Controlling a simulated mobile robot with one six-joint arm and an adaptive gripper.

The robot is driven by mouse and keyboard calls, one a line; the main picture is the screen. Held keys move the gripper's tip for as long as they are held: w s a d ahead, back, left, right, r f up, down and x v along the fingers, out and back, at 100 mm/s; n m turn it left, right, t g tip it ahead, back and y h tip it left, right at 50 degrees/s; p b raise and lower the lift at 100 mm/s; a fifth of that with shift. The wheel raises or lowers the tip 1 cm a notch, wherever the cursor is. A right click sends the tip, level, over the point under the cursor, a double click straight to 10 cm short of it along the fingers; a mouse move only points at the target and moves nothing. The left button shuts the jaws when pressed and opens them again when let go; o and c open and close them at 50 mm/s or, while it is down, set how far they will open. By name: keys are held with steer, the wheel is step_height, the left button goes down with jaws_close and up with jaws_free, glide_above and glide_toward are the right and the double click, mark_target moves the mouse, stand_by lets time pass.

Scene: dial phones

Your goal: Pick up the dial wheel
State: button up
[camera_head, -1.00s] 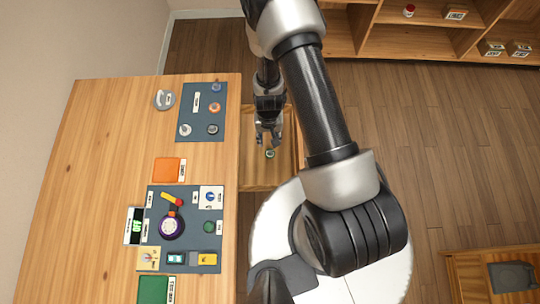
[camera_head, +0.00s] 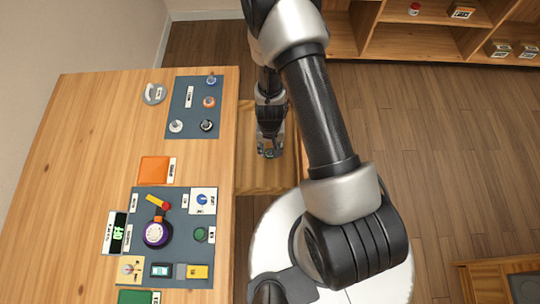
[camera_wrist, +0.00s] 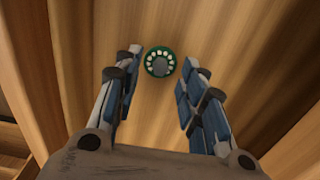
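The dial wheel (camera_wrist: 160,62) is a small green ring with white finger spots around a grey centre. In the wrist view it lies on a wooden surface, between and just beyond my fingertips. My gripper (camera_head: 268,150) is open and empty, with one blue-grey finger on each side of the wheel; it also shows in the wrist view (camera_wrist: 162,65). I see no contact between fingers and wheel. In the head view the wheel is mostly hidden by the fingers.
A wooden table (camera_head: 80,180) stands to the left, with a grey mat (camera_head: 178,195) bearing a purple dial phone (camera_head: 158,232) and small parts. Another grey mat (camera_head: 190,95) holds several knobs. The wheel's lower wooden surface (camera_head: 262,182) adjoins the table. Shelves (camera_head: 440,40) are at the back right.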

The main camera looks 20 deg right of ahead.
step_height(320, 180, down, 2)
steer(key=shift+f+b, duration=0.1)
steer(key=shift+b, duration=0.5)
jaws_close()
